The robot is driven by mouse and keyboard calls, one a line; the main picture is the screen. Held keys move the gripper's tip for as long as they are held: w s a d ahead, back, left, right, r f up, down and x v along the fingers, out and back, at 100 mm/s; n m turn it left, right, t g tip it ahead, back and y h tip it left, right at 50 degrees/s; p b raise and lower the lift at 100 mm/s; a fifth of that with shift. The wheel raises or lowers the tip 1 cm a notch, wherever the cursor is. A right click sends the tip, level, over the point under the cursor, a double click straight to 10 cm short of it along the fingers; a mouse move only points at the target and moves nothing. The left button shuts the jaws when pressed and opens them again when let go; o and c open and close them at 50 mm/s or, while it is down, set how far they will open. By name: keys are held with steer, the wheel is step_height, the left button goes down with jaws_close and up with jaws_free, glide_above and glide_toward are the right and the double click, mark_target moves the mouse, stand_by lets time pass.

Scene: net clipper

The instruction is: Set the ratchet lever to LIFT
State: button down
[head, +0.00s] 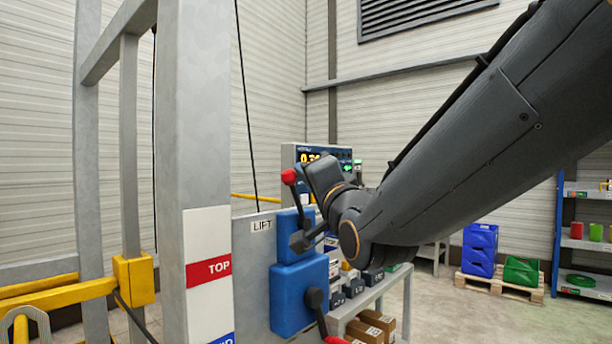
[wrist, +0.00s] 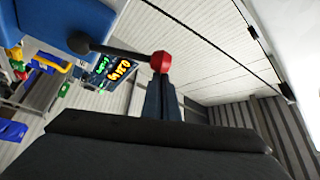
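The ratchet lever has a dark arm and a red knob (head: 289,177). In the head view it points up and slightly left from the upper blue housing (head: 288,240), near the LIFT label (head: 262,225). In the wrist view its arm runs right from a dark hub to the red knob (wrist: 161,62).
A second dark lever with a red end (head: 316,303) is on the lower blue housing (head: 298,295). A grey post (head: 200,130) stands at left. A lit display (head: 312,157) is behind. A bench with dark bins (head: 350,290) stands right of the housings.

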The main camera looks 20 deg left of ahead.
steer(key=shift+f, duration=0.15)
steer(key=s+d+b, duration=0.2)
steer(key=s+d, duration=0.2)
steer(key=d, duration=0.4)
steer(key=shift+s+d+f, duration=0.15)
steer(key=shift+s+f, duration=0.05)
steer(key=shift+s, duration=0.1)
stand_by(0.5)
